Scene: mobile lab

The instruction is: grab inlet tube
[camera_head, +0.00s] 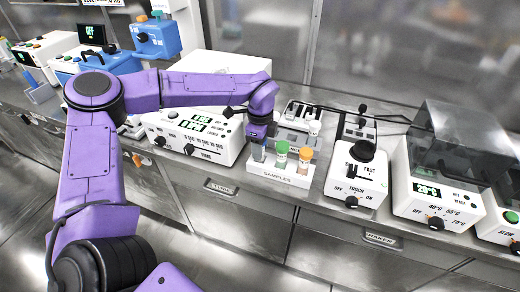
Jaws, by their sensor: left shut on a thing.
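A white rack marked SAMPLES (278,174) stands at the front of the bench and holds a row of tubes. The tube at its left end (259,154) shows as a dark bluish body, with its top hidden by my gripper. Beside it stand a green-capped tube (281,154) and an orange-capped tube (305,158). My left gripper (260,139) points down over the left end of the rack and is shut on the left-end tube, which still sits in the rack. I cannot read any inlet marking on the tubes. My right gripper is out of view.
A white box with a display and knobs (197,134) stands left of the rack. A white device with a black knob (355,173) is close on the right, then a clear-lidded unit (440,170). A small device (300,114) stands behind the rack. Drawers line the bench front.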

